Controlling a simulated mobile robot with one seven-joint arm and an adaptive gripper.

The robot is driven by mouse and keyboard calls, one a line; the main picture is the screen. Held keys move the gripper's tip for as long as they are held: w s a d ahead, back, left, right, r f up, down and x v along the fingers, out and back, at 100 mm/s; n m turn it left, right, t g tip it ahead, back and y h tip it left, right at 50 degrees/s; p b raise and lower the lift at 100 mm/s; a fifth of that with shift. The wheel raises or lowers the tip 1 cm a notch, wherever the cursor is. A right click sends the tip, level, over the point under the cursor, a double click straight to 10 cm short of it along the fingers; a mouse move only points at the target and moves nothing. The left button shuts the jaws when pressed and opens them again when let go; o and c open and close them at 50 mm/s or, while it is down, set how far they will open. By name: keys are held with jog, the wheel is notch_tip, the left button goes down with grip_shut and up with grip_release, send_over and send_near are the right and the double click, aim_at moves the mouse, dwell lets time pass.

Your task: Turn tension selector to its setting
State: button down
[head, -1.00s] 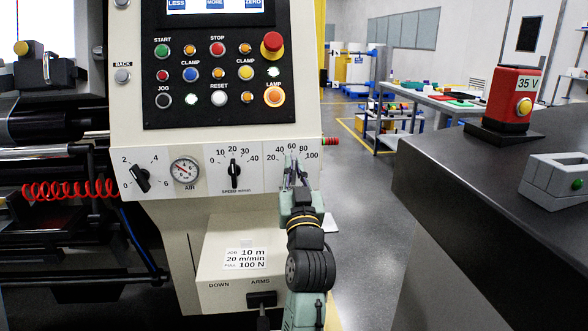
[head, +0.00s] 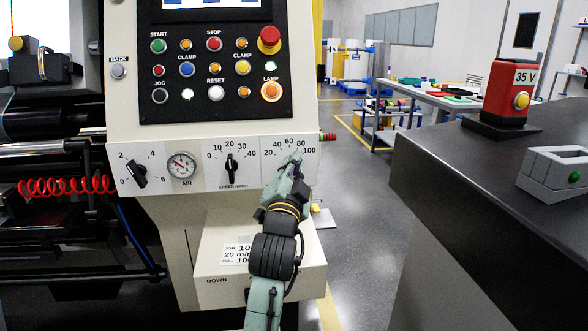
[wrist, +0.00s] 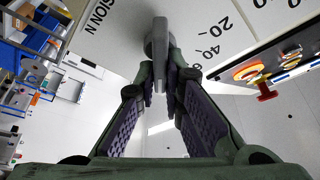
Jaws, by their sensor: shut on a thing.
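The tension selector is a grey knob (wrist: 160,38) on a white dial plate (head: 270,151) marked 20 to 100, at the right end of the machine's lower panel. In the wrist view the knob stands between my fingertips, and my gripper (wrist: 162,82) is shut on it. In the head view my gripper (head: 292,167) covers the knob and leans to the right, its tip below the 80 and 100 marks. Where the pointer stands cannot be read. The job card (head: 233,253) is partly hidden by my arm.
The speed knob (head: 231,168) is close on the left, with the air gauge (head: 181,165) and another knob (head: 135,173) beyond it. The button panel (head: 215,68) is above. A dark bench (head: 480,190) with a red 35 V device (head: 512,92) stands to the right.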

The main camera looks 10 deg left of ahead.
jog(key=shift+f+m+g+h+b, duration=0.1)
jog(key=shift+m+g+h+b, duration=0.25)
jog(key=shift+m, duration=1.05)
jog(key=c, duration=1.7)
grip_release()
jog(key=v, duration=1.2)
